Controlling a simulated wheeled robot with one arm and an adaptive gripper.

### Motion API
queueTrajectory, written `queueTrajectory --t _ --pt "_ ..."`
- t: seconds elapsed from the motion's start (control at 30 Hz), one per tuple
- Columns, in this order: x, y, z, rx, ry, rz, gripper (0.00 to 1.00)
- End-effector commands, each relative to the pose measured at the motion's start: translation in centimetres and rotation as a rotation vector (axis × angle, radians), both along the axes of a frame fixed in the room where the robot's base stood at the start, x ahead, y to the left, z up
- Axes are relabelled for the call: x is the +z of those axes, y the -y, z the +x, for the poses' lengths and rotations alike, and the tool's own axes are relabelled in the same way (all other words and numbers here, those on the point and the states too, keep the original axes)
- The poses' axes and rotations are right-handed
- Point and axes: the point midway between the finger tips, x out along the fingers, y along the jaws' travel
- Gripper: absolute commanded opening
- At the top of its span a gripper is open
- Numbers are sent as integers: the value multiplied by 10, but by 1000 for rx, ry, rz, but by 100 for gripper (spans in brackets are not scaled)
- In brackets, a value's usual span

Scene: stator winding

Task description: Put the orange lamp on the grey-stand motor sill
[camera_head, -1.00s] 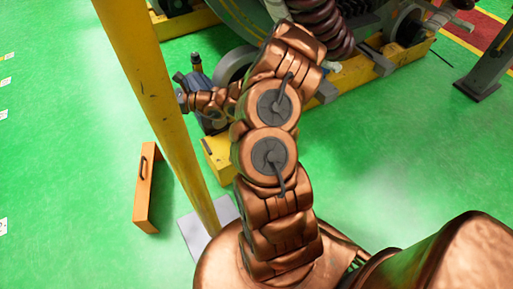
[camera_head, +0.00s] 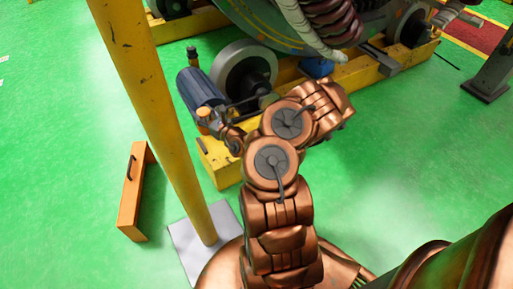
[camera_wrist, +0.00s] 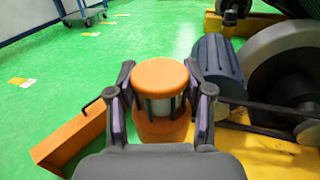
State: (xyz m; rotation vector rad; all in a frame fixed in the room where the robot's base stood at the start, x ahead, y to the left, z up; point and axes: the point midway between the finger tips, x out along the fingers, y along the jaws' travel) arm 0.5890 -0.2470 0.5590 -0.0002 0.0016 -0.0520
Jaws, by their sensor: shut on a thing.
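My gripper (camera_wrist: 160,110) is shut on the orange lamp (camera_wrist: 160,76), which has an orange cap, a caged body and an orange base. In the wrist view the lamp stands upright between the fingers. In the head view the lamp (camera_head: 203,112) shows small in front of a blue-grey ribbed motor (camera_head: 197,86). A yellow sill (camera_head: 222,170) lies under the motor and wheel, just right of my gripper; in the wrist view its yellow top (camera_wrist: 265,152) is at the lower right. I cannot tell whether the lamp touches anything. I cannot tell for certain which sill belongs to the grey stand.
A yellow post (camera_head: 160,110) on a grey plate (camera_head: 190,250) rises left of my arm. A large wheel (camera_head: 245,72) sits behind the sill. A dark grey stand (camera_head: 487,80) is at far right.

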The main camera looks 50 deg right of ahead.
Motion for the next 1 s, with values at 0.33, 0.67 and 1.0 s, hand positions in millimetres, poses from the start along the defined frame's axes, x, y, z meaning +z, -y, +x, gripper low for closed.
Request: queueTrajectory --t 0.33,0.67,1.0 --pt "-105 53 -37 -234 -4 4 7" --pt "-188 95 -78 -437 -2 0 7" --pt "-218 113 -96 -516 1 -3 7"
